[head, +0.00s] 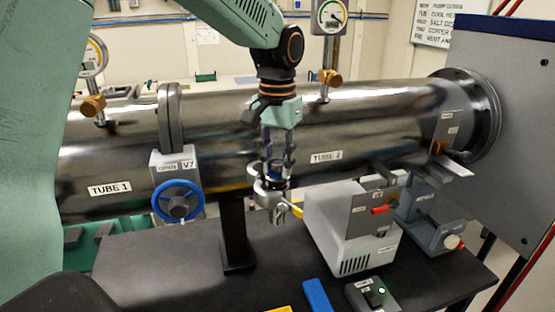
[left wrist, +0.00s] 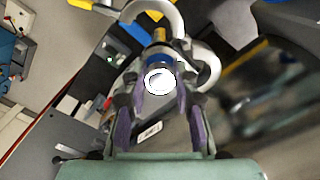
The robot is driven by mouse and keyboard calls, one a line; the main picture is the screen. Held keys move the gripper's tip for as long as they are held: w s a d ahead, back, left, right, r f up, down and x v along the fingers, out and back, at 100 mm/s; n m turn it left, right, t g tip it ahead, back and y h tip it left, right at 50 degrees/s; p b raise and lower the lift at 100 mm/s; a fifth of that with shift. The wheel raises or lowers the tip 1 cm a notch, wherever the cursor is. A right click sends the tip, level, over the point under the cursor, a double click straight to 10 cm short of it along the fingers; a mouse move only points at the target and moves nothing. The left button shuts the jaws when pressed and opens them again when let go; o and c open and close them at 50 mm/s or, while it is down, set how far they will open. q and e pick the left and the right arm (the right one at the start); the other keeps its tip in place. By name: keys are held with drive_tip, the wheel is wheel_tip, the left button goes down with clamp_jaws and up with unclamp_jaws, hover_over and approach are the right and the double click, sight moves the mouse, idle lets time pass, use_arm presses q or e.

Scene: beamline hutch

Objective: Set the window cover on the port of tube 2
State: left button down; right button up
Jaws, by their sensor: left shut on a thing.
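Tube 2 (head: 375,115) is the right part of a long shiny steel tube. My left gripper (head: 274,176) points down in front of it, shut on a small round piece that seems to be the window cover. In the left wrist view the window cover (left wrist: 160,80) shows a bright white round face and a blue band between the purple-grey fingers. Just below the gripper is a silver clamp-like part (head: 270,197) with a yellow lever (head: 290,208). In the left wrist view its curved silver arms (left wrist: 207,62) stand apart around the cover. I cannot tell whether cover and port touch. My right gripper is not in view.
Tube 1 (head: 110,160) is at left, with a blue-wheeled valve (head: 178,203). A light grey instrument box (head: 355,225) stands close right of the gripper on the black bench (head: 190,270). A blue block (head: 317,296) lies at the front. A blue-grey cabinet (head: 510,120) stands far right.

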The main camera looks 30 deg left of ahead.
use_arm(q)
drive_tip(key=shift+w+f, duration=0.1)
drive_tip(key=shift+f, duration=0.15)
drive_tip(key=c, duration=1.5)
unclamp_jaws()
drive_tip(key=o, duration=0.5)
drive_tip(key=shift+r, duration=0.1)
drive_tip(key=shift+c, duration=0.2)
drive_tip(key=shift+o, duration=0.4)
wheel_tip(320, 180, up, 12)
